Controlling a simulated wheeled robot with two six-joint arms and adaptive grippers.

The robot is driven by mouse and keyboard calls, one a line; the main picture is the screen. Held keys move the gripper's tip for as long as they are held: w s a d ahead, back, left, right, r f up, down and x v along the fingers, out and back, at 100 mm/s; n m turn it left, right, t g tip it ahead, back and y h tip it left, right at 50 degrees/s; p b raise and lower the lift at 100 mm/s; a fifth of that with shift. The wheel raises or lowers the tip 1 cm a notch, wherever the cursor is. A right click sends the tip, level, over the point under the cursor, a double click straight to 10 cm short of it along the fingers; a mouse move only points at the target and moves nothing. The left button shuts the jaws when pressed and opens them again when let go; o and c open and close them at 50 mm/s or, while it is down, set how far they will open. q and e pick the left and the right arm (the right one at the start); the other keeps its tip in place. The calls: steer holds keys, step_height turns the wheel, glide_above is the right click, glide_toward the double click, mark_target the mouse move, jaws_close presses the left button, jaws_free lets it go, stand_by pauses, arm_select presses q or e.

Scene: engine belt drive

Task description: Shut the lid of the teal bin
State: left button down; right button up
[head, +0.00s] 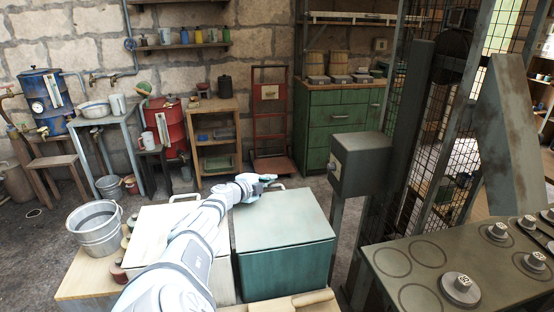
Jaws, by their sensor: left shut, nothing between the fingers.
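The teal bin (287,272) stands at the bottom middle of the head view, beside a white bin. Its lid (288,222) lies flat, or nearly flat, over the top. I cannot tell whether a small gap is left under it. A pale handle shows at the far edge of the lid. My left arm reaches across the white bin from the bottom left. My left gripper (268,179) is shut and empty, near the lid's far left corner by the handle. I cannot tell whether it touches the lid. My right gripper is not in view.
The white bin (147,221) is partly hidden by my left arm. A metal bucket (95,229) stands left of it. A grey box on a post (361,163) rises to the right. A dark bench (420,262) with several metal weights fills the lower right.

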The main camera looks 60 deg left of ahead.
arm_select(q)
steer(key=s+r+p, duration=0.7)
steer(key=r+p, duration=0.3)
steer(key=p, duration=0.1)
steer(key=shift+s+a+r, duration=0.2)
steer(key=shift+a+r, duration=0.05)
steer(key=shift+a, duration=0.1)
steer(key=shift+w, duration=0.1)
